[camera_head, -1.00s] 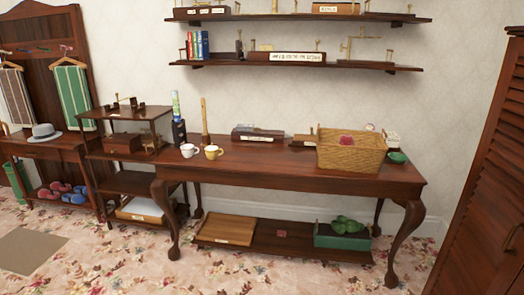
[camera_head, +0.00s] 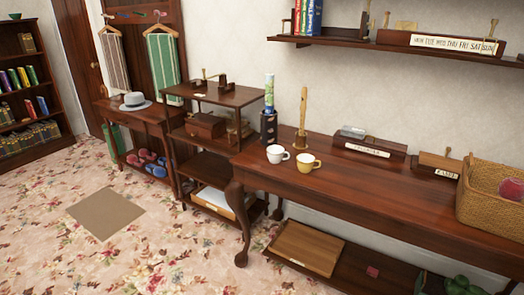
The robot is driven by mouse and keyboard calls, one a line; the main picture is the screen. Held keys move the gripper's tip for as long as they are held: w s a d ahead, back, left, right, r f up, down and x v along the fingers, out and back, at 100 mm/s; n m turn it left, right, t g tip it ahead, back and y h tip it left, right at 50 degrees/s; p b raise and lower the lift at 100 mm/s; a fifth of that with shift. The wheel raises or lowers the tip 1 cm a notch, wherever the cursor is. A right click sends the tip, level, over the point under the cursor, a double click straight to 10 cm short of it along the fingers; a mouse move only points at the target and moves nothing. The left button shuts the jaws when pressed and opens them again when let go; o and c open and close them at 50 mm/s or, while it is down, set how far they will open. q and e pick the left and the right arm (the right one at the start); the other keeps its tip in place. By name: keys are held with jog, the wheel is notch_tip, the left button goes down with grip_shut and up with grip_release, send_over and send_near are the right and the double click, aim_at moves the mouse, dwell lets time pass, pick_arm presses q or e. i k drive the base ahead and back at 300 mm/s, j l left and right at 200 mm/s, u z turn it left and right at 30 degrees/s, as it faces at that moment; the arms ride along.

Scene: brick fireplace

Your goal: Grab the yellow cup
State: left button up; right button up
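The yellow cup (camera_head: 306,163) stands upright on the left end of the long dark wooden table (camera_head: 370,205). Its handle points to the right. A white cup (camera_head: 277,154) stands just to its left, with a small gap or touching; I cannot tell which. Neither of my grippers shows in the head view.
A wooden post (camera_head: 302,115) and a dark holder with a patterned roll (camera_head: 269,125) stand behind the cups. A wicker basket (camera_head: 490,200) sits at the table's right. A tiered side stand (camera_head: 215,97) adjoins the table's left end. Floor is clear in front, around a flat mat (camera_head: 105,213).

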aim_at(306, 162)
jog(key=i+j+u, duration=0.1)
jog(key=i+u, duration=0.35)
jog(key=i, duration=0.25)
jog(key=i+l+u, duration=0.1)
jog(key=i+u, duration=0.35)
jog(key=i, duration=0.25)
jog(key=i+z, duration=0.15)
jog(key=i, duration=0.3)
jog(key=i+j+z, duration=0.1)
jog(key=i, duration=0.3)
jog(key=i+j+z, duration=0.15)
jog(key=i, duration=0.25)
jog(key=z, duration=1.8)
jog(key=k+j, duration=0.05)
